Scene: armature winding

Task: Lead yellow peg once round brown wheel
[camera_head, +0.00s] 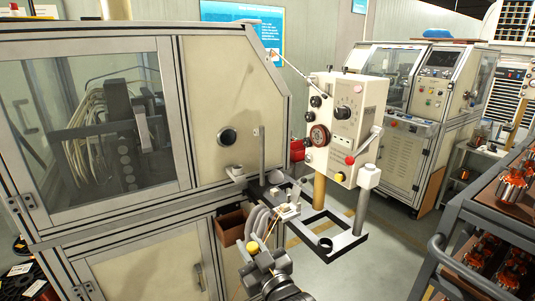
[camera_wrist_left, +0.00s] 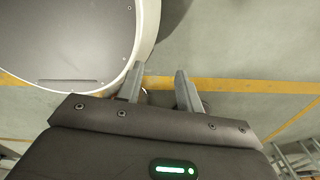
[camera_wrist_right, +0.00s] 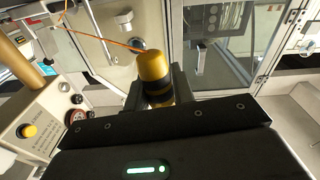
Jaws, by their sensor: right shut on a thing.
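The yellow peg (camera_wrist_right: 153,68), with a dark band, stands between the fingers of my right gripper (camera_wrist_right: 154,98), which is shut on it. In the head view, the peg (camera_head: 252,247) shows at the tip of my right gripper (camera_head: 262,262), in front of the metal fixture (camera_head: 290,212). A thin orange wire (camera_wrist_right: 112,43) runs from the peg up to the left. The round reddish-brown wheel (camera_head: 318,135) on the cream box is apart from the peg; I cannot tell whether it is the task's wheel. My left gripper (camera_wrist_left: 160,85) is open and empty over the floor.
The cream control box (camera_head: 345,120) stands behind the fixture. A large cabinet (camera_head: 220,110) with a window fills the left. A rack (camera_head: 470,215) of copper-wound armatures is at the right. Clear floor (camera_head: 375,260) lies between fixture and rack.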

